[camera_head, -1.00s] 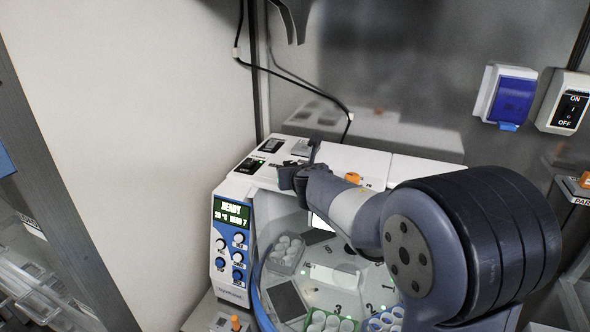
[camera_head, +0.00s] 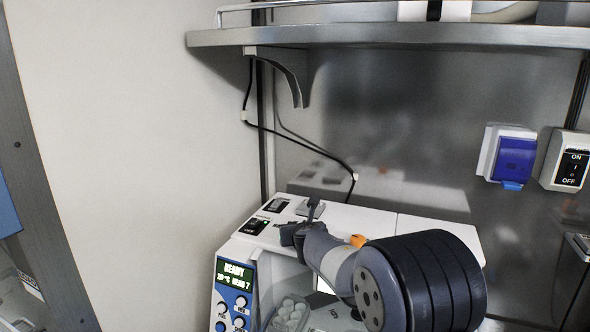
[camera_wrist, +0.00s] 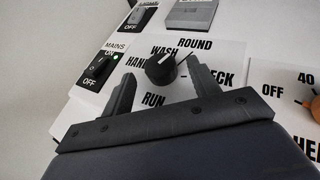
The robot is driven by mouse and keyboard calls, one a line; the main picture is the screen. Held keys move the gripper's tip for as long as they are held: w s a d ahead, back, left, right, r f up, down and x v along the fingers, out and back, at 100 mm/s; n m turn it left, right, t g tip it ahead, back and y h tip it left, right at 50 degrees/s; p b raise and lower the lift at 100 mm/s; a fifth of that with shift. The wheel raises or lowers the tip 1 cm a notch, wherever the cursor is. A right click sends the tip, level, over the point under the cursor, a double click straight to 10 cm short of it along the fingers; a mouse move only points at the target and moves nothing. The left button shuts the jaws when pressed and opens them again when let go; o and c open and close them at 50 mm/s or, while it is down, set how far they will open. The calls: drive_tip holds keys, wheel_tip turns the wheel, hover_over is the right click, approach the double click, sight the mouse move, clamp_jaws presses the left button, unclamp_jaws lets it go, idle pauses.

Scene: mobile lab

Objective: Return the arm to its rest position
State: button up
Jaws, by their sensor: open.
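My gripper (camera_head: 296,232) is over the top left of a white machine with a blue front panel (camera_head: 233,296). In the wrist view, its two dark fingers (camera_wrist: 162,82) are spread apart with nothing held between them. A black rotary knob (camera_wrist: 160,69) shows just beyond and between the fingertips, with WASH, HAND, RUN, ROUND and a partly hidden label around it. I cannot tell whether a finger touches the knob. My arm reaches in from the lower right, bent, and hides part of the machine's front.
A metal shelf (camera_head: 400,36) with a bracket (camera_head: 291,75) crosses above the machine. An orange knob (camera_head: 358,241) sits right of the gripper. A MAINS switch (camera_wrist: 98,67) is left of the fingers. A blue socket cover (camera_head: 515,159) and an ON/OFF switch (camera_head: 572,168) are on the wall.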

drive_tip(key=shift+p+x, duration=0.3)
drive_tip(key=shift+x, duration=1.55)
drive_tip(key=shift+s, duration=0.15)
